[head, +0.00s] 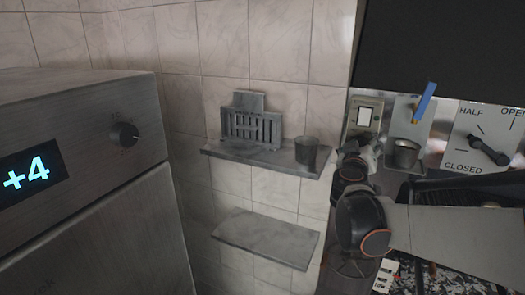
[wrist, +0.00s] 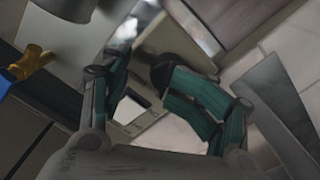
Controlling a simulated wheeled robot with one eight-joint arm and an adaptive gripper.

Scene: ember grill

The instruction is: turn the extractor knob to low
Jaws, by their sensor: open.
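My gripper (head: 357,150) is raised at the wall, at the lower part of a pale control plate (head: 364,118) with a white rectangle on it. In the wrist view my gripper (wrist: 143,66) has its two green-padded fingers apart, with the plate's white rectangle (wrist: 132,112) showing between them. A dark rounded shape lies by the right fingertip; I cannot tell whether it is the extractor knob or part of the finger. No extractor knob is clearly visible in the head view, where my gripper covers the plate's lower part. No low marking is readable.
A shelf (head: 232,156) holds a rack and a dark cup (head: 306,151). A +4 appliance (head: 85,112) stands left.

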